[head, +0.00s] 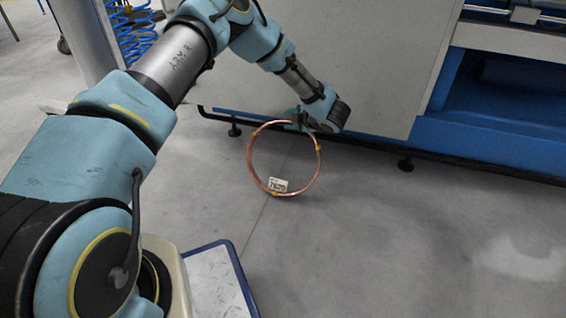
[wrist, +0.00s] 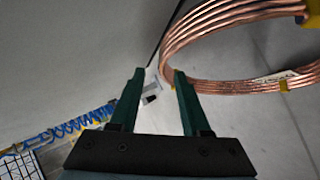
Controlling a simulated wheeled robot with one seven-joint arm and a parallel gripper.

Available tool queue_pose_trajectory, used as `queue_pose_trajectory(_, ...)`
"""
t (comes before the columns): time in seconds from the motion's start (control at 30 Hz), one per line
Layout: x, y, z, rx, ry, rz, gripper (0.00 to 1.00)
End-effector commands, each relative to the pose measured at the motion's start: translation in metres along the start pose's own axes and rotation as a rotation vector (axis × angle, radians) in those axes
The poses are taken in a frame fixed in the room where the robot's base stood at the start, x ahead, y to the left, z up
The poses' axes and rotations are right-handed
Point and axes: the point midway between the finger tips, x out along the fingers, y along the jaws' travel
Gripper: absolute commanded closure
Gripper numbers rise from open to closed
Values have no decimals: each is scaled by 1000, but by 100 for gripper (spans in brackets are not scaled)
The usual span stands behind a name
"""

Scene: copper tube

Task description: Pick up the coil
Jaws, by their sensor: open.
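The coil (head: 318,167) is a ring of several copper turns with yellow ties and a white tag. In the head view it is below and left of my wrist, its top edge at my gripper (head: 297,124). The wrist view shows the coil (wrist: 235,22) large at the right. Its near left bend reaches into the space between the fingertips of my open gripper (wrist: 159,73). The right green finger overlaps the ring in that view; I cannot tell whether it touches. What supports the coil is not clear.
A grey machine panel (head: 370,60) stands behind my gripper, with a dark lower rail and feet (head: 406,164). Blue coiled hoses (head: 133,35) are at the upper left. The grey floor (head: 400,250) at the lower right is clear.

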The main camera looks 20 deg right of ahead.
Motion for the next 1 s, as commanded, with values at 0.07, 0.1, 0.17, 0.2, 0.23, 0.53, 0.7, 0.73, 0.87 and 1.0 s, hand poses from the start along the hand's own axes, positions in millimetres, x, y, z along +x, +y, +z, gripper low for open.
queue_pose_trajectory(0.07, 5, -1, 0, 0, -1, 0, 53)
queue_pose_trajectory(0.1, 7, -2, 0, 0, -1, 0, 53)
queue_pose_trajectory(0.17, 13, -4, 0, 0, -1, 0, 53)
queue_pose_trajectory(0.2, 18, -5, -1, 0, -1, 0, 53)
queue_pose_trajectory(0.23, 22, -6, -1, -1, -1, 0, 53)
queue_pose_trajectory(0.53, 54, -6, -3, 2, -2, 2, 53)
queue_pose_trajectory(0.7, 53, -4, -3, 3, -3, 2, 53)
queue_pose_trajectory(0.73, 53, -4, -3, 2, -3, 2, 55)
queue_pose_trajectory(0.87, 52, -4, -3, 2, -3, 2, 70)
queue_pose_trajectory(1.0, 52, -4, -3, 2, -3, 1, 86)
